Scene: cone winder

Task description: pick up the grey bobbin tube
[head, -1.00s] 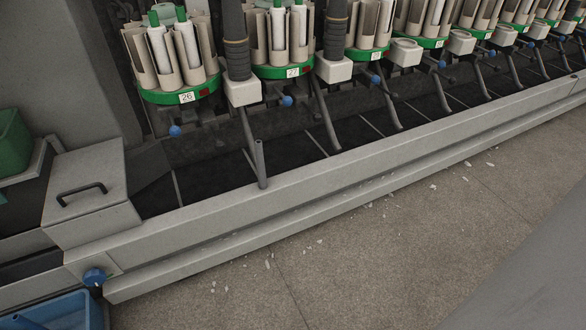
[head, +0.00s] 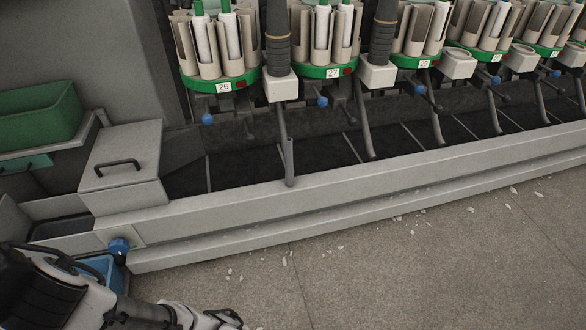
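A short grey tube (head: 289,162) stands nearly upright at the front of the dark trough, below position 27, close against the front rail. Its top end looks open; it may be the grey bobbin tube, but I cannot tell for sure. A dark slanted leg of the machine comes down right behind it. My arm enters at the bottom left and runs right along the lower edge, well apart from the tube. Its end is cut off by the picture edge, and I see no gripper fingers.
The long front rail (head: 350,176) bounds the trough. Green-based magazines (head: 222,84) hold pale tubes above, with blue knobs (head: 207,119) below. A handled box (head: 122,165), green bin (head: 40,115) and blue bin (head: 103,270) are left. The floor (head: 420,260) has scattered scraps.

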